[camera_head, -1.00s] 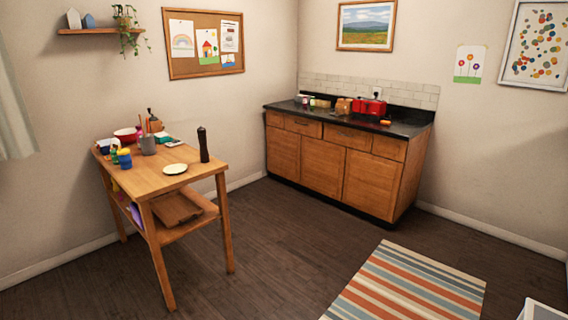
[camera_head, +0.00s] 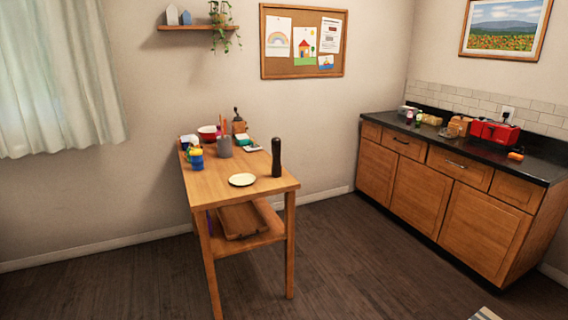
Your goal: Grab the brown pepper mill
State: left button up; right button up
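The dark brown pepper mill (camera_head: 276,157) stands upright near the right edge of the wooden table (camera_head: 222,185). It is tall and slim, and its right side is clear. Neither of my grippers shows in the head view.
A grey crock (camera_head: 224,147), a red bowl (camera_head: 207,132), a blue and yellow container (camera_head: 196,158) and a coffee grinder (camera_head: 239,122) crowd the table's back and left. A wooden tray (camera_head: 241,219) lies on the lower shelf. A counter (camera_head: 450,180) stands right; the floor between is clear.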

aim_at(276, 169)
jog(key=i+l+u, duration=0.25)
jog(key=l, duration=0.3)
jog(key=i+l+u, duration=0.4)
jog(key=i+l, duration=0.95)
jog(key=l, duration=0.05)
